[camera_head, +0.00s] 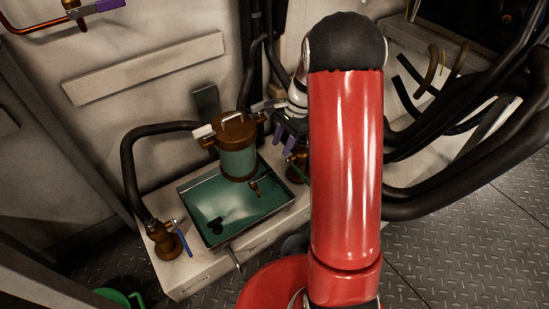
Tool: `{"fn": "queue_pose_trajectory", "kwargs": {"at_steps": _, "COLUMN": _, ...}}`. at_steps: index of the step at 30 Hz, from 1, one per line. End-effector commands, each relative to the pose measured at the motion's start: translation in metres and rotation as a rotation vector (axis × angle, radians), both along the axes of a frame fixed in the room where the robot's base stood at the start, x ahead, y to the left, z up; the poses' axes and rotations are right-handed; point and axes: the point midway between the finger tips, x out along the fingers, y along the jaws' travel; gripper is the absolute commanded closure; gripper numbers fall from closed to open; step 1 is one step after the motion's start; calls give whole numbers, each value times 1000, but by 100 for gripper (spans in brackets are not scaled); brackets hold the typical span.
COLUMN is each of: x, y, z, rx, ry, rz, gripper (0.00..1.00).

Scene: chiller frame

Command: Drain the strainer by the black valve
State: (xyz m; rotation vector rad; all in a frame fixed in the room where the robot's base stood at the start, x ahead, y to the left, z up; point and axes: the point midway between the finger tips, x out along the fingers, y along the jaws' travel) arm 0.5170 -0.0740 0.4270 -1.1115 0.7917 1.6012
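The strainer (238,160), a glassy green cylinder with brass caps and a top handle, stands upright over the back of a shallow metal tray (185,215). A small brass spigot (254,187) hangs below its right side. No other black valve handle can be made out. My gripper (288,133), dark with purple parts, is right of the strainer, beside a brass fitting (297,168). My red arm partly hides that area, and the fingers' opening is unclear.
A brass valve (165,240) with a blue lever stands left of the tray, joined to a black hose (128,165). A red rounded object (272,288) is in front, partly behind my arm. Thick black hoses (450,185) run at right. Open plate floor (450,260) lies front right.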

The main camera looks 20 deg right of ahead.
Motion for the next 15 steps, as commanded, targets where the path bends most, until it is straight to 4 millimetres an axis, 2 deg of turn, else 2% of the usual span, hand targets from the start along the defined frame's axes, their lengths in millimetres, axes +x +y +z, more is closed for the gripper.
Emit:
{"fn": "queue_pose_trajectory", "kwargs": {"at_steps": 5, "x": 4, "y": -3, "z": -14, "rx": 12, "ry": 29, "rz": -39, "gripper": 65}}
{"fn": "queue_pose_trajectory", "kwargs": {"at_steps": 15, "x": -2, "y": 16, "z": -62, "rx": 12, "ry": 32, "rz": -38, "gripper": 65}}
